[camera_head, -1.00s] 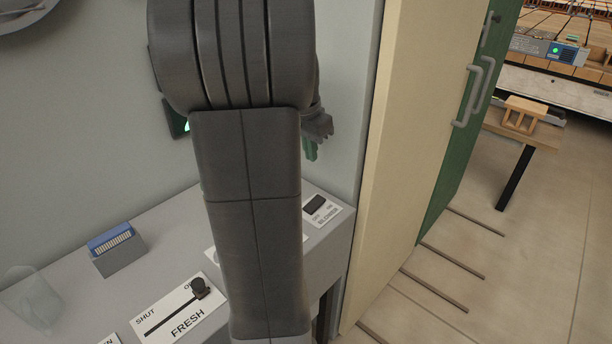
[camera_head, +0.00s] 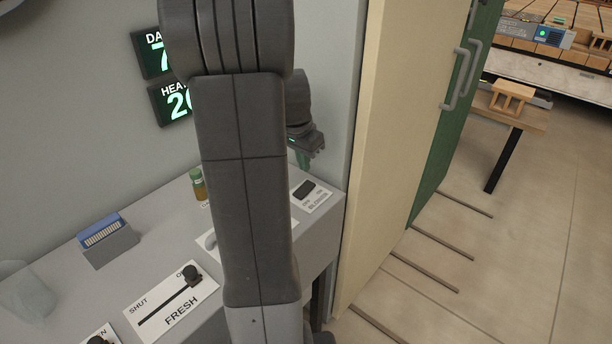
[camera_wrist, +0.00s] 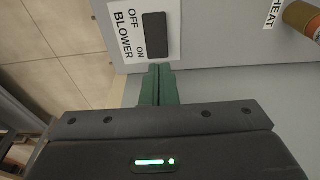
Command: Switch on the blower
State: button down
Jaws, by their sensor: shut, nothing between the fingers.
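The blower switch (camera_head: 304,189) is a dark rocker on a white plate marked OFF, ON and BLOWER, at the right end of the grey console (camera_head: 240,262). In the wrist view the switch (camera_wrist: 156,35) stands just beyond my fingertips, with ON printed beside its near end and OFF beside its far end. My gripper (camera_head: 304,160) is shut and empty, its green fingers above the switch plate in the head view. The fingertips (camera_wrist: 158,70) show close to the plate's near edge in the wrist view. I cannot tell whether they touch anything.
The FRESH slider (camera_head: 191,277), a blue-topped card box (camera_head: 103,235) and an amber bottle (camera_head: 198,186) are on the console. A cream panel (camera_head: 385,140) rises close on the right. Lit displays (camera_head: 172,102) hang on the wall. My arm hides the console's middle.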

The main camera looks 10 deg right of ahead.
aim_at(307, 184)
jog(key=shift+w+d+f, duration=0.1)
jog(key=shift+d+f, duration=0.05)
jog(key=shift+f, duration=0.75)
jog(key=shift+w+d+f, duration=0.1)
jog(key=shift+f, duration=0.8)
jog(key=shift+w+d+f, duration=0.1)
jog(key=shift+d+f, duration=0.05)
jog(key=shift+f, duration=0.75)
jog(key=shift+d+p, duration=0.1)
jog(key=shift+p, duration=0.55)
jog(key=shift+f+y+p, duration=0.15)
jog(key=shift+y+p, duration=0.15)
jog(key=shift+w+f, duration=0.1)
jog(key=shift+f, duration=0.05)
jog(key=shift+s+a+r+g, duration=0.25)
jog(key=shift+s+a+g, duration=0.05)
jog(key=shift+s+a, duration=0.3)
jog(key=shift+w, duration=0.1)
